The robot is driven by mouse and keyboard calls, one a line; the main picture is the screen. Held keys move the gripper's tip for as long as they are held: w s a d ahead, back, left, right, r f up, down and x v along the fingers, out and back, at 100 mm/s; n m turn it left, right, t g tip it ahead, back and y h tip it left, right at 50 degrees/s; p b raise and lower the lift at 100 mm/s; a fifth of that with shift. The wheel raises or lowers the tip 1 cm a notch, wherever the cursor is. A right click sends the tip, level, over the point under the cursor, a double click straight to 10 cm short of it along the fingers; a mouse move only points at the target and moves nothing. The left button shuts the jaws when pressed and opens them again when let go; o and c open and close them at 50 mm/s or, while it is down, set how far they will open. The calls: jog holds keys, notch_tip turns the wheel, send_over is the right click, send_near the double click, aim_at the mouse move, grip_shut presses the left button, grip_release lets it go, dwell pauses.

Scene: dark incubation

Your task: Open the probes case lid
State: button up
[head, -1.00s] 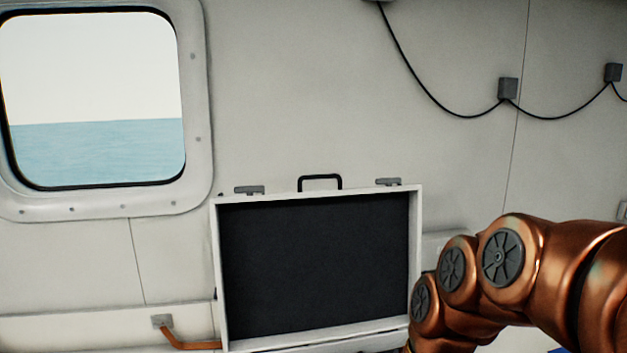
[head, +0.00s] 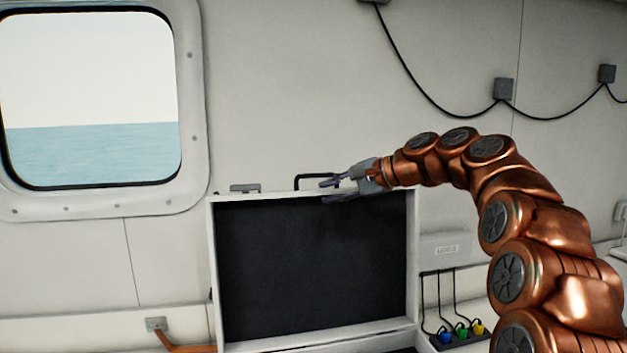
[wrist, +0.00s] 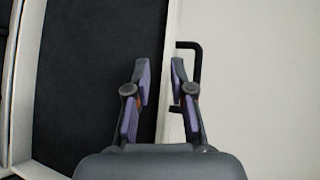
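The probes case lid (head: 230,196) stands raised and upright, its dark lining (head: 300,270) facing me inside a pale frame. A black handle (head: 312,178) and a grey latch (head: 245,188) are on its top edge. My gripper (head: 328,191) is at the top edge, partly in front of the handle. In the wrist view, the fingers of my gripper (wrist: 161,65) are apart, with the pale lid edge (wrist: 170,30) running between their tips. The handle (wrist: 198,62) shows beside the right finger. Contact with the lid cannot be told. The right latch is hidden by my arm.
Blue, green and yellow plugs (head: 461,331) with black cables stand to the right of the case, below a labelled pale box (head: 446,248). The wall (head: 300,80) is close behind the lid. A window (head: 90,100) is at left.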

aim_at(316, 176)
jog(key=w+d+r+t+y, duration=0.1)
jog(key=w+d+r, duration=0.1)
jog(key=w+r, duration=0.15)
jog(key=shift+m, duration=0.4)
jog(key=p+x, duration=0.1)
jog(key=x, duration=0.2)
jog(key=p+x, duration=0.1)
jog(key=x, duration=0.2)
jog(key=shift+w+a, duration=0.15)
jog(key=shift+w, duration=0.35)
jog(key=shift+w+a+f, duration=0.3)
jog(key=shift+a, duration=0.2)
jog(key=shift+c, duration=0.2)
grip_shut()
